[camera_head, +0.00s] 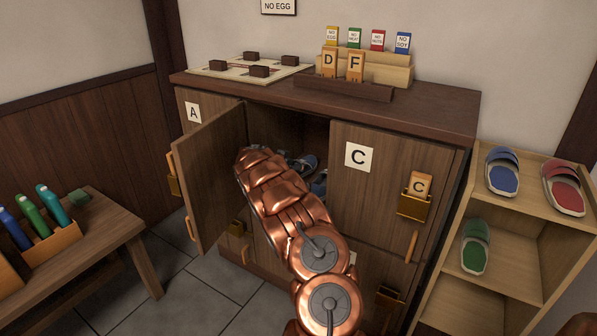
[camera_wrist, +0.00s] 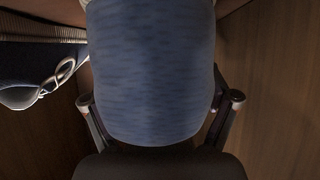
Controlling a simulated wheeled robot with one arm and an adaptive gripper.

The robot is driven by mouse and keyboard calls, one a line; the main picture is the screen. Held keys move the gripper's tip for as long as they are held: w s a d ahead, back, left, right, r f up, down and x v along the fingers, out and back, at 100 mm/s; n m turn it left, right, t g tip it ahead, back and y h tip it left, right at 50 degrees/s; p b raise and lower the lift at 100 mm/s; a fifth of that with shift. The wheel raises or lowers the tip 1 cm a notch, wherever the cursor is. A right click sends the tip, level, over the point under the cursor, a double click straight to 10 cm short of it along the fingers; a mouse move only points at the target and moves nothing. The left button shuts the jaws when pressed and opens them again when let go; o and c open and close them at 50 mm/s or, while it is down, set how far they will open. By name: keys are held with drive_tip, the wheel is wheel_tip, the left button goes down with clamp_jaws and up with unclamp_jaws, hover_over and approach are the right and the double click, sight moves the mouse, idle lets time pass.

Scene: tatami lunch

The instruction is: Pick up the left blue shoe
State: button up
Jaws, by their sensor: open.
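Two dark blue shoes lie inside the open middle compartment of the cabinet in the head view. One blue shoe (camera_head: 307,162) shows at the left and part of another (camera_head: 320,184) at the right, beside my arm. In the wrist view a broad blue shoe part (camera_wrist: 150,70) fills the space between the fingers of my open gripper (camera_wrist: 160,103). I cannot tell whether the fingers touch it, or which of the two shoes it is. A darker blue item with a pale, ring-shaped part (camera_wrist: 35,85) lies at the left. In the head view my arm hides the gripper.
The open cabinet door (camera_head: 215,175) stands left of my arm; closed door C (camera_head: 372,190) is at the right. Wooden compartment walls (camera_wrist: 275,80) are close by in the wrist view. A side shelf (camera_head: 520,245) holds blue, red and green slippers. A bench (camera_head: 105,235) stands left.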

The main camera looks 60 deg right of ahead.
drive_tip(key=shift+d+f, duration=0.25)
drive_tip(key=shift+d, duration=0.15)
drive_tip(key=shift+c, duration=0.4)
drive_tip(key=c, duration=1.4)
drive_tip(key=shift+r, duration=0.1)
drive_tip(key=shift+c, duration=0.2)
